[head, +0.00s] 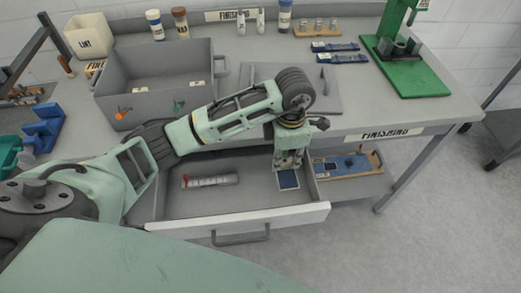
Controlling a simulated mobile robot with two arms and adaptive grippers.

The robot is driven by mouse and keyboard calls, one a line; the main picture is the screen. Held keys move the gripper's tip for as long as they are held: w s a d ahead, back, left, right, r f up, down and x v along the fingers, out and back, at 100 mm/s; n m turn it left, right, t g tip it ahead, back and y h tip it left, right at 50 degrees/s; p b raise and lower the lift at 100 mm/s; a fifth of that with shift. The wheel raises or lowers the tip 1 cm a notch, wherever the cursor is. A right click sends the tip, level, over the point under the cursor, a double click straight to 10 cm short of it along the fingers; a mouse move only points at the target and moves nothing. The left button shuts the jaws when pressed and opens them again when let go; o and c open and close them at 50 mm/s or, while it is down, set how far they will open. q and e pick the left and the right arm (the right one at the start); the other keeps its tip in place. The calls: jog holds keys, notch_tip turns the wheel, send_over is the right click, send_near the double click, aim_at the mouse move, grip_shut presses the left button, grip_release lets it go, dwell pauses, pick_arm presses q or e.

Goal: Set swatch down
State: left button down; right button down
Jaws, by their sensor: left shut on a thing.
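The swatch (288,180) is a small dark blue square with a pale edge. It shows just below the fingertips of my left gripper (289,167), at the right end of the open drawer (240,215). My left gripper points down and is shut on the swatch. I cannot tell whether the swatch touches the drawer floor. The fingers hide its upper part. My right gripper is not in view.
A grey cylinder (212,181) with a red part lies in the drawer's left half. The drawer's middle floor is clear. The finishing bench (420,115) overhangs the drawer's back. A grey bin (150,85) stands on it. A wooden tray (345,168) sits right of the drawer.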

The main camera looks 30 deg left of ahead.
aim_at(285, 161)
pick_arm(q)
notch_tip(285, 161, down, 4)
jog(key=shift+r, duration=0.2)
notch_tip(285, 161, down, 4)
jog(key=shift+r+p, duration=0.2)
jog(key=shift+p, duration=0.45)
jog(key=shift+f, duration=0.1)
jog(key=shift+f, duration=0.2)
jog(key=c, duration=1.7)
grip_release()
jog(key=shift+r, duration=0.1)
jog(key=shift+r, duration=0.1)
